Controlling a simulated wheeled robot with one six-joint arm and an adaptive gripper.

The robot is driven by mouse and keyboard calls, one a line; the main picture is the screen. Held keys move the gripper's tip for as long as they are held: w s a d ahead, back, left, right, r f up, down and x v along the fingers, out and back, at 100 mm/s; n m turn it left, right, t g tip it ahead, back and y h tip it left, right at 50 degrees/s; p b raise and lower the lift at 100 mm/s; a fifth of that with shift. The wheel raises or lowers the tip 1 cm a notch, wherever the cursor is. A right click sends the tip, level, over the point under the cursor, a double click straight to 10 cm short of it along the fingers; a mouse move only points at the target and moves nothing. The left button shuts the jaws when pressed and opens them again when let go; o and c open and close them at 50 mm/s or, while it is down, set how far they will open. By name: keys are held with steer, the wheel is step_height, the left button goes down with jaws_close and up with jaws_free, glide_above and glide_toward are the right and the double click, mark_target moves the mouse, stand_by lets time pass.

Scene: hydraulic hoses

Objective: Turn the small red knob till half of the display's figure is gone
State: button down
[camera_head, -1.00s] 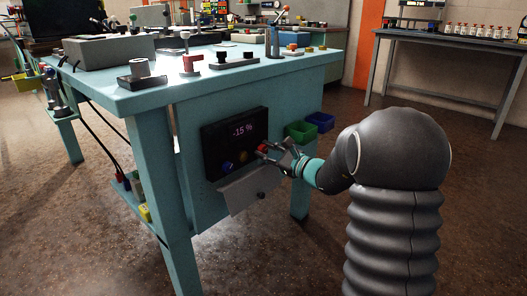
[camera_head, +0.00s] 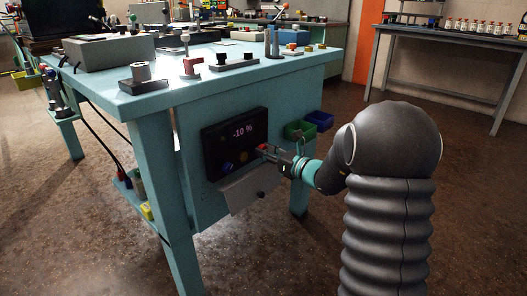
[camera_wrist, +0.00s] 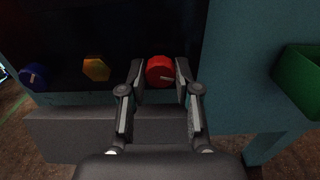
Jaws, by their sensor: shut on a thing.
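The small red knob (camera_wrist: 160,71) sits at the right end of a row of knobs on the black display panel. My gripper (camera_wrist: 160,82) has a finger on each side of it in the wrist view and is shut on it. The display (camera_head: 242,130) on the panel reads -10 % in the head view. In that view my gripper (camera_head: 268,151) reaches the panel from the right and mostly hides the red knob.
A blue knob (camera_wrist: 34,77) and a yellow knob (camera_wrist: 96,68) are left of the red one. A grey ledge (camera_wrist: 75,135) juts out below the panel. A green bin (camera_wrist: 300,80) is to the right.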

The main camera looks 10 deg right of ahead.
steer(key=shift+s+f, duration=0.1)
steer(key=shift+f, duration=0.35)
steer(key=c, duration=0.8)
jaws_free()
steer(key=shift+d, duration=0.15)
steer(key=shift+r, duration=0.15)
steer(key=shift+r, duration=0.1)
steer(key=v, duration=1.2)
